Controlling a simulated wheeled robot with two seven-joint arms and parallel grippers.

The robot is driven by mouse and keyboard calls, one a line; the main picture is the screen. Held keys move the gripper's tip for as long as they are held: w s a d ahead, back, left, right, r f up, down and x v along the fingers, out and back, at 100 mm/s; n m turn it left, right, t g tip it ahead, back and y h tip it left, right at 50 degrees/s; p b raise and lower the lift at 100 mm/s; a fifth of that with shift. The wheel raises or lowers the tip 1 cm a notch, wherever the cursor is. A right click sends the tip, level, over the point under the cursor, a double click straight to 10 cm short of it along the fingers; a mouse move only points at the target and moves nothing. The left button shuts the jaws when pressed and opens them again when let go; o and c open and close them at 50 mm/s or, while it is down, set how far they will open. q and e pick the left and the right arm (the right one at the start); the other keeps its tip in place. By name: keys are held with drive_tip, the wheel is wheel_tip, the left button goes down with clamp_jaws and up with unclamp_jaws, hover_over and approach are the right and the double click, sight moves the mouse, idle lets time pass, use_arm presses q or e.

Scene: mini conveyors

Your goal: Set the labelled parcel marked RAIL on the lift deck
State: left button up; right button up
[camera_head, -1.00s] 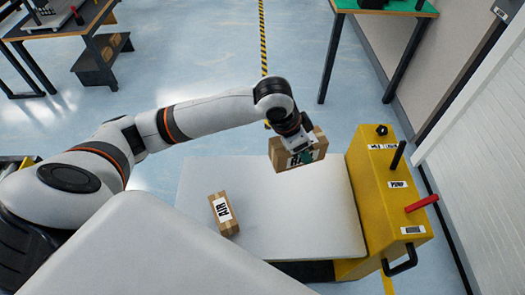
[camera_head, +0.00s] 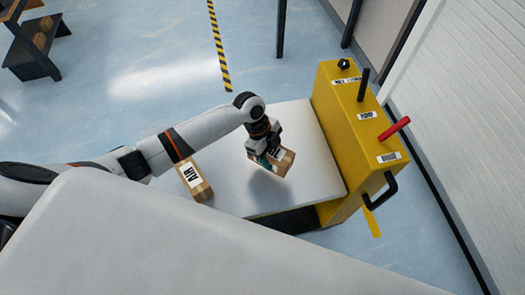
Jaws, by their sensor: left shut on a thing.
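My left gripper (camera_head: 268,153) is shut on a brown cardboard parcel (camera_head: 284,163). The held parcel hangs tilted just over the pale lift deck (camera_head: 305,135), with a shadow below it; whether it touches the deck I cannot tell. Its label is turned away and partly covered by the gripper, so I cannot read it now. A second brown parcel labelled AIR (camera_head: 190,178) lies on the deck's left part, apart from the held one. My right gripper is not in view.
The yellow lift housing (camera_head: 345,130) stands at the deck's right, with a black lever (camera_head: 363,84), a red lever (camera_head: 394,128) and a black handle (camera_head: 381,191). A large pale surface (camera_head: 170,245) fills the foreground. Bare deck lies around the held parcel.

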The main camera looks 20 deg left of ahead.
use_arm(q)
drive_tip(key=shift+f, duration=2.7)
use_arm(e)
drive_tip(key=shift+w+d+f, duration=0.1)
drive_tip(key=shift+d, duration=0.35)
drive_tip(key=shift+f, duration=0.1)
use_arm(q)
drive_tip(key=o, duration=0.7)
drive_tip(key=shift+f+b, duration=0.15)
drive_tip(key=shift+b, duration=0.15)
drive_tip(key=o, duration=0.5)
drive_tip(key=shift+r, duration=0.3)
drive_tip(key=v, duration=1.1)
drive_tip(key=shift+w+a+r, duration=0.1)
drive_tip(key=shift+a+r, duration=0.05)
drive_tip(key=shift+r, duration=0.2)
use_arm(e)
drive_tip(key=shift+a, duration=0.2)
